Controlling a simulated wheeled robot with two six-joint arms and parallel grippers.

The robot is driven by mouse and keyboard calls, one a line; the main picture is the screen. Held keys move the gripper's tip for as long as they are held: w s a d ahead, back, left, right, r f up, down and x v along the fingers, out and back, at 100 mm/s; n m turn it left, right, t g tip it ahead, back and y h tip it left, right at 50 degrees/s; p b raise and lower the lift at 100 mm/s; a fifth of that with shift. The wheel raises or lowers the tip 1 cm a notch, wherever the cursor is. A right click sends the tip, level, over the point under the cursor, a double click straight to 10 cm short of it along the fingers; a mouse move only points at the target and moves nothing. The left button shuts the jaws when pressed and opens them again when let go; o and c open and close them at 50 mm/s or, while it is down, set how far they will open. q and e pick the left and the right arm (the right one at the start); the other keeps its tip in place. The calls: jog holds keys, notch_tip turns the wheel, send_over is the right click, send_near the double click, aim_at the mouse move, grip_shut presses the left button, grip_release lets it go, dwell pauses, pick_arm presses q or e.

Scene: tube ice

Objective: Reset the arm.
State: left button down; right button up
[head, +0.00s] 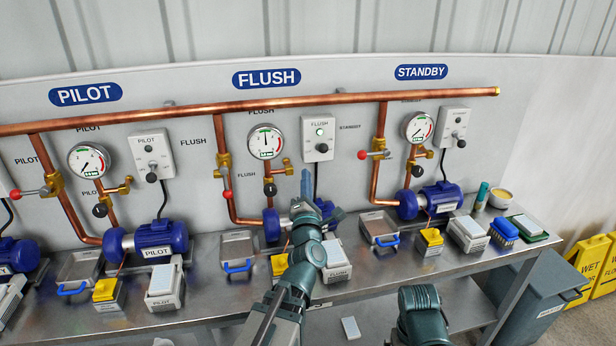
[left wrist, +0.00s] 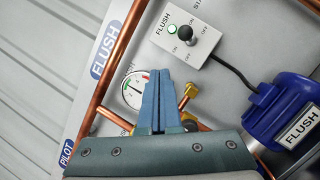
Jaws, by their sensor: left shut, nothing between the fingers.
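My left gripper (head: 306,178) reaches up over the table in front of the FLUSH station. Its blue fingers are closed together and hold nothing; in the left wrist view they (left wrist: 158,98) stand side by side in front of the FLUSH gauge (left wrist: 136,90). In the head view the fingertips are just below the FLUSH switch box (head: 318,137), whose green light is lit. I cannot tell if they touch anything. Part of my right arm shows at the lower right, but its gripper is not in view.
Copper pipes (head: 240,106) run along the wall. PILOT motor (head: 161,236), FLUSH motor (left wrist: 284,108) and STANDBY motor (head: 441,198) stand on the metal table (head: 205,277). Trays, yellow boxes and brushes line its front. Yellow wet-floor signs (head: 590,266) stand at the right.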

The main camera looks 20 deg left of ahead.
dwell(0.3)
pick_arm(q)
jog(key=w+d+f+m+g+h, duration=0.1)
jog(key=d+f+m+g+h, duration=0.1)
jog(key=d+f+m+h, duration=0.45)
jog(key=w+d+f+m+g+h, duration=0.1)
jog(key=d+f+m+g+h, duration=0.2)
jog(key=d+m, duration=0.55)
jog(key=s+d+f+m+g+h, duration=0.3)
jog(key=s+d+f+m+g, duration=0.35)
jog(key=d+f+m, duration=0.35)
jog(key=s+a+f+m+g+y, duration=0.1)
jog(key=s+f+m+g+y, duration=0.2)
jog(key=s, duration=0.6)
jog(key=s+a+f+m+g+y, duration=0.2)
jog(key=s+f+m+g+y, duration=0.1)
jog(key=s, duration=0.6)
notch_tip(320, 180, down, 3)
jog(key=m+g, duration=0.1)
jog(key=g, duration=0.1)
jog(key=shift+s+a+m+g, duration=0.3)
jog(key=shift+s+g, duration=0.05)
